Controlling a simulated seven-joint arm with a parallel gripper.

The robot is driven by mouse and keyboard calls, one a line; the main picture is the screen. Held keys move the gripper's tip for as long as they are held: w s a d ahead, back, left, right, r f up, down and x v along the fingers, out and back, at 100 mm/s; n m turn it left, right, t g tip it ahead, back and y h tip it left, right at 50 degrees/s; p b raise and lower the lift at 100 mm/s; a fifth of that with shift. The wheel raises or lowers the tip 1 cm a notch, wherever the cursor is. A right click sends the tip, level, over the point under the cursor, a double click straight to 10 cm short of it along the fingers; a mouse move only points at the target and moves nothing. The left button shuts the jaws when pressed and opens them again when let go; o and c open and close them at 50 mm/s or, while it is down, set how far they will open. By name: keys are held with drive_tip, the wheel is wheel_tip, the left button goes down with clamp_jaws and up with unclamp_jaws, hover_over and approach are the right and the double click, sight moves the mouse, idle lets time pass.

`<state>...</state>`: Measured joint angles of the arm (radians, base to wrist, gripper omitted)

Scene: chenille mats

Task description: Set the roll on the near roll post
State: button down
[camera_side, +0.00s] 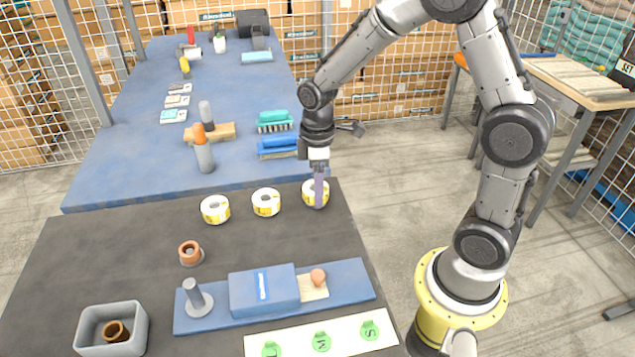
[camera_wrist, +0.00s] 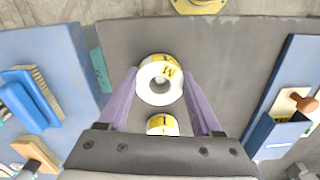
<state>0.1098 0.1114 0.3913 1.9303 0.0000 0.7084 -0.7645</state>
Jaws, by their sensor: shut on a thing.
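Three white rolls with yellow labels stand in a row on the dark mat: a left roll (camera_side: 215,209), a middle roll (camera_side: 266,202) and a right roll (camera_side: 309,194). My gripper (camera_side: 318,200) is down at the right roll, its fingers shut on that roll's sides. In the wrist view this roll (camera_wrist: 147,88), marked M, sits between the purple fingertips; a second roll (camera_wrist: 162,126) shows behind it. I cannot tell whether the held roll is clear of the mat. A grey upright post (camera_side: 194,294) on a round base stands bare at the left end of the blue board (camera_side: 350,285).
A blue block (camera_side: 262,288) and an orange knob (camera_side: 318,277) are on the board. A copper ring (camera_side: 190,250) and a grey bin (camera_side: 132,315) lie left. A strip with green lettered discs (camera_side: 345,335) lies in front. Brushes and bottles stand on the blue mat (camera_side: 130,165) behind.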

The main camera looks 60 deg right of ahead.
drive_tip(key=shift+f, duration=0.4)
unclamp_jaws()
wheel_tip(320, 180, up, 14)
idle(0.5)
